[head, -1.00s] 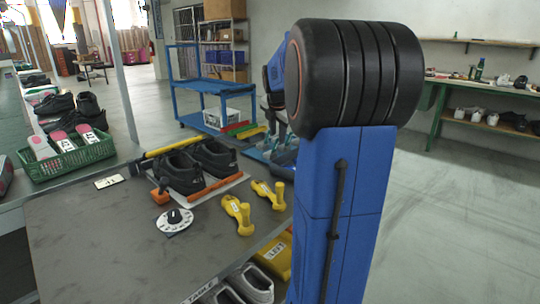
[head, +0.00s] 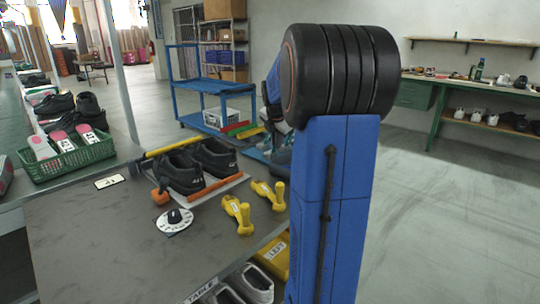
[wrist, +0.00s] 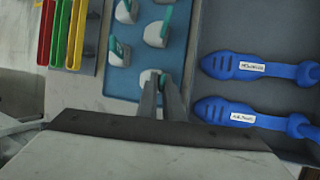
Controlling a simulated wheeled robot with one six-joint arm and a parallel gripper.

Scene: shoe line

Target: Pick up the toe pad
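My gripper (wrist: 160,83) is in the wrist view, with its two fingers close together over a blue tray (wrist: 122,83). A small white piece with a teal grip (wrist: 148,76) lies right at the fingertips. The teal part shows by the fingertips; I cannot tell whether the fingers touch or hold it. Several like pieces stand in the tray, one at its left (wrist: 118,50) and one higher up (wrist: 157,34). No label on them is readable, so I cannot tell which is the toe pad. In the head view my own arm hides the gripper.
Two blue labelled shoe-shaped tools (wrist: 245,66) lie right of the tray. Red, yellow and green bars (wrist: 62,35) lie left. In the head view, a table (head: 90,240) holds black shoes (head: 195,165) and yellow tools (head: 238,212); a blue trolley (head: 205,85) stands behind.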

